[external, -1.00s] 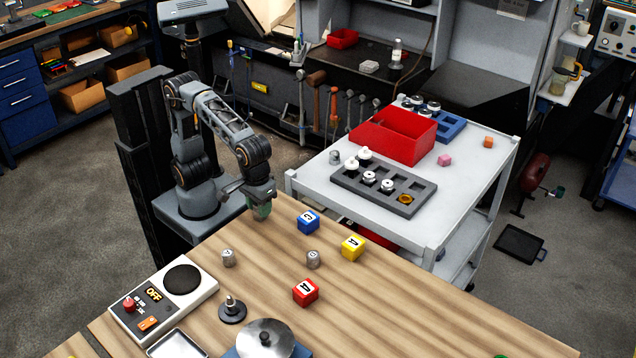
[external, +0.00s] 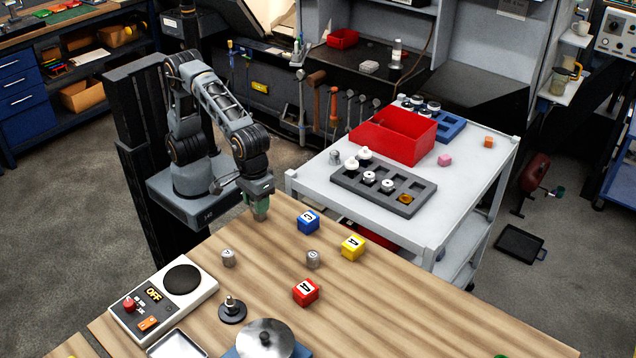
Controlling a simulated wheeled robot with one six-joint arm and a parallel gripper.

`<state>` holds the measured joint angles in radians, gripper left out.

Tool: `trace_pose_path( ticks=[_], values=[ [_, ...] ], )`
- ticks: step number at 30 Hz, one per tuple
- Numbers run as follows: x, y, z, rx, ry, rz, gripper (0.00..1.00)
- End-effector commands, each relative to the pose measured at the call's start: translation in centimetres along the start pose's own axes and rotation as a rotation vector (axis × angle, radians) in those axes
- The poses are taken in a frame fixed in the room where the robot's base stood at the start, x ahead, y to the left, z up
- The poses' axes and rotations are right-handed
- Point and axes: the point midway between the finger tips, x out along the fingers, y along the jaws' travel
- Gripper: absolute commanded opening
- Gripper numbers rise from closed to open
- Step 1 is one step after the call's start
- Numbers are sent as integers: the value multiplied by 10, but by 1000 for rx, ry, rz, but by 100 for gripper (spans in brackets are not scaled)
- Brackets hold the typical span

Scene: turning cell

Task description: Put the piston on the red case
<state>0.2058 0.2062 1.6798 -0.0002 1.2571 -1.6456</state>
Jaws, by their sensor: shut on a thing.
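My gripper (external: 259,208) points down over the far left edge of the wooden table, close to the top. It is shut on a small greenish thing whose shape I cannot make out. The red box (external: 393,137), an open-topped case, stands on the white cart. Small grey cylinders that look like pistons stand on the table: one at the left (external: 229,257) and one near the middle (external: 313,259). A similar grey cylinder (external: 335,158) is on the cart. I cannot tell whether the held thing is a piston.
A grey slotted tray (external: 420,206) with white-topped parts lies before the red box. A blue tray (external: 452,128) is behind it. Blue (external: 308,222), yellow (external: 353,248) and red (external: 305,292) lettered cubes stand on the table. A gap separates table and cart.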

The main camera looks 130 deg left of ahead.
Motion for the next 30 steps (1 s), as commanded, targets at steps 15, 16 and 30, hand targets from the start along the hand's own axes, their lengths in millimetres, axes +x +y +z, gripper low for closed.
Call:
trace_pose_path(
  ticks=[15, 16, 30],
  values=[
    [-13, 82, 13, 25, 0, -3, 12],
    [-11, 88, 13, 25, 0, -3, 12],
    [47, 178, 18, 26, 0, -3, 12]
  ],
)
